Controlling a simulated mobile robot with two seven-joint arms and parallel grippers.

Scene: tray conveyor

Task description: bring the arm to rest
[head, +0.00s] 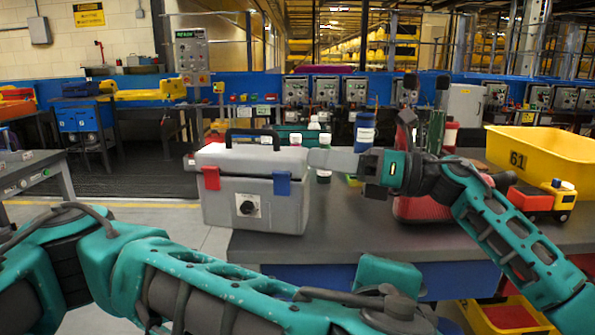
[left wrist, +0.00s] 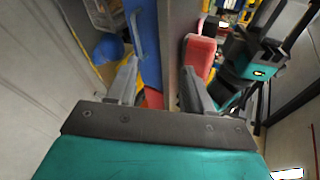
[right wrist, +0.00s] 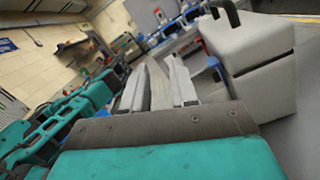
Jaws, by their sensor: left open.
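My right gripper (head: 328,160) is in front of me above the table (head: 330,225), pointing left, beside the right end of the grey toolbox (head: 255,208). In the right wrist view its two fingers (right wrist: 158,75) stand a little apart with nothing held between them. The toolbox also shows there (right wrist: 262,72), close to the right finger; whether they touch I cannot tell. My left arm crosses the bottom of the head view, and its gripper is not seen there.
The toolbox has a black handle, a red latch and a blue latch. Bottles (head: 365,130) stand behind my right gripper. A yellow bin (head: 545,150) and a red toy truck (head: 530,200) are at the right. A yellow crate (head: 480,318) lies below the table.

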